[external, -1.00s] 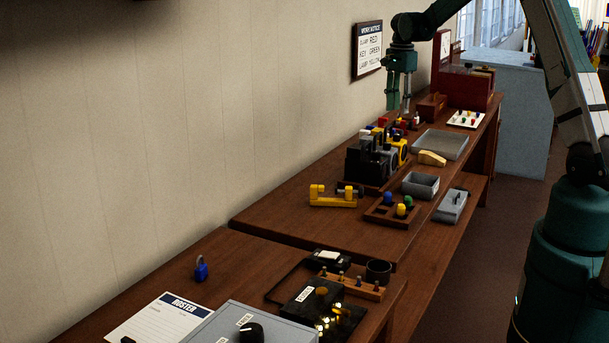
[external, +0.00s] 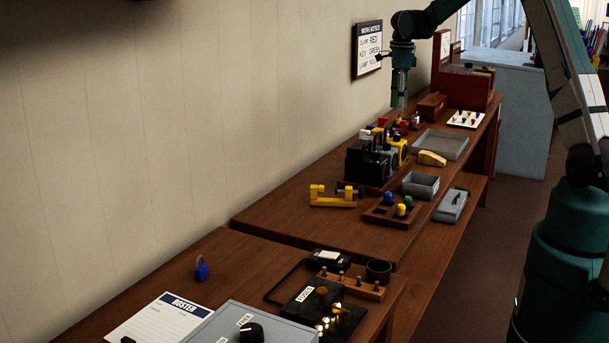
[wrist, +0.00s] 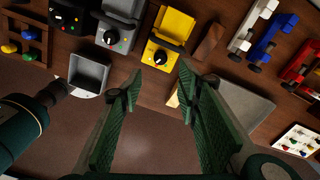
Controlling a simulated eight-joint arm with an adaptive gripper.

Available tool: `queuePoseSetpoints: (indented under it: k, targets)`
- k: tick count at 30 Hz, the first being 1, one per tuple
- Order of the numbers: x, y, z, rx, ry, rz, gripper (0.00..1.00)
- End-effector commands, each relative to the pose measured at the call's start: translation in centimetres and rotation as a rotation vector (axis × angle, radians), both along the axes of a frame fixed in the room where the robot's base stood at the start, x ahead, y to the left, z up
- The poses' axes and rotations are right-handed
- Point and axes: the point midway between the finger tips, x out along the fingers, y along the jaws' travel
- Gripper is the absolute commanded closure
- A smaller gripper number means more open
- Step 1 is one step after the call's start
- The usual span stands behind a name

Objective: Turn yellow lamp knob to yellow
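The yellow lamp (wrist: 176,22) is a yellow box with a round black knob (wrist: 160,57) on its face, upper middle in the wrist view. The color its knob points to is too small to tell. In the external view the yellow lamp (external: 403,147) stands at the right end of a row of dark and grey boxes. My gripper (wrist: 160,78) is open and empty, fingers pointing toward the knob with a gap before it.
A grey lamp box (wrist: 118,30) and a black one (wrist: 72,14) stand left of the yellow lamp. A wooden block (wrist: 209,42) lies close on its right. A grey bin (wrist: 88,72) sits in front. The wall notice (external: 368,50) lists lamp yellow.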

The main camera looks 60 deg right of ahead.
Motion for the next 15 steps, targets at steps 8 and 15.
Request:
queuePoseSetpoints:
  k: [8,15]
  targets:
    - [0.0,0.01,0.22,0.0,0.0,-0.185,0.67]
    - [0.01,0.01,0.43,0.0,0.0,-0.347,0.67]
